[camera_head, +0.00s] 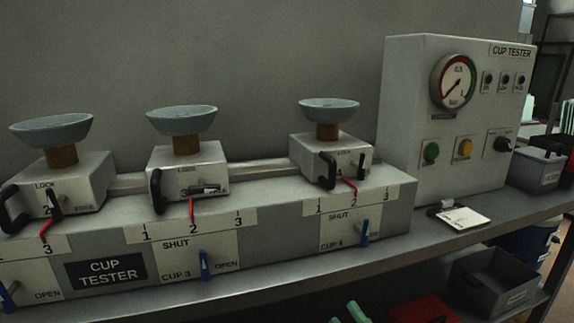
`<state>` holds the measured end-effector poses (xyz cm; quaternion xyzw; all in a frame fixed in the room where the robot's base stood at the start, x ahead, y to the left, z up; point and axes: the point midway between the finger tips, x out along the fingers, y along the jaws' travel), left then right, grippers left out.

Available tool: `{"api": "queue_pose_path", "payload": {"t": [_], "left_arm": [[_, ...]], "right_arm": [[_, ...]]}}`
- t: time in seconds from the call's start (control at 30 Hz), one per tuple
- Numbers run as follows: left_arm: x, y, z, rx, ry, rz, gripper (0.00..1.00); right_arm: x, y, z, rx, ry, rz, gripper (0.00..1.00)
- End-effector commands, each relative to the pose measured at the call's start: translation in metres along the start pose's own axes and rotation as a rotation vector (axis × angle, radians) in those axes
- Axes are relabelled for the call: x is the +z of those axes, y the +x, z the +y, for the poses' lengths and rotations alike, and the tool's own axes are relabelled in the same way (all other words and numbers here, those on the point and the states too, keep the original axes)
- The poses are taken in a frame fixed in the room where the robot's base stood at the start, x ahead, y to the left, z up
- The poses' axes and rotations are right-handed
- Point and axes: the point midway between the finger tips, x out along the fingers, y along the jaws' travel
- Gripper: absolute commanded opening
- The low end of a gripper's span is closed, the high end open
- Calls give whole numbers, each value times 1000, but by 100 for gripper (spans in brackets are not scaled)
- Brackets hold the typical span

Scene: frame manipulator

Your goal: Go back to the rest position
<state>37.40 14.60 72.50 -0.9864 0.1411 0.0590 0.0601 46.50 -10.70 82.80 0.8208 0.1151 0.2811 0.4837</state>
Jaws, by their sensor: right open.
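Neither of my grippers shows in the head view, and no part of my arms can be made out. The cup tester bench (280,234) runs across the view, with three sliding cup holders on its rail. Each holder carries a grey-blue cup: the left cup (51,128), the middle cup (182,119) and the right cup (328,108). The left red pointer (46,229) is by mark 3. The middle red pointer (192,208) and the right red pointer (348,185) are by mark 2.
The control box (405,110) with a gauge (454,82) stands at the right. Blue valve levers (204,265) are on the bench front. A white card (462,218) lies on the table. Grey bins (495,278) and a red bin (424,309) sit below.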

Motion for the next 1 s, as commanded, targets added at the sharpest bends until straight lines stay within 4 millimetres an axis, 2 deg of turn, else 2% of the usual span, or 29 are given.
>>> {"api": "queue_pose_path", "payload": {"t": [0.03,0.1,0.43,0.47,0.67,0.87,1.0], "left_arm": [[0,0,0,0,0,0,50],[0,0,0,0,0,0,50],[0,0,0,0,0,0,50],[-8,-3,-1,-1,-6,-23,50],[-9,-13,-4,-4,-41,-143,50],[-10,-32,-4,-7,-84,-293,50],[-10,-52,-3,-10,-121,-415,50]], "right_arm": [[4,-19,-11,-30,149,-76,51],[10,-41,-22,-59,343,-175,51],[14,-135,-63,-101,1033,-584,51],[12,-128,-53,-108,1024,-591,51],[10,-135,-48,-159,1045,-698,51],[2,-151,-41,-221,1078,-842,51],[-6,-168,-35,-272,1104,-958,51]]}}
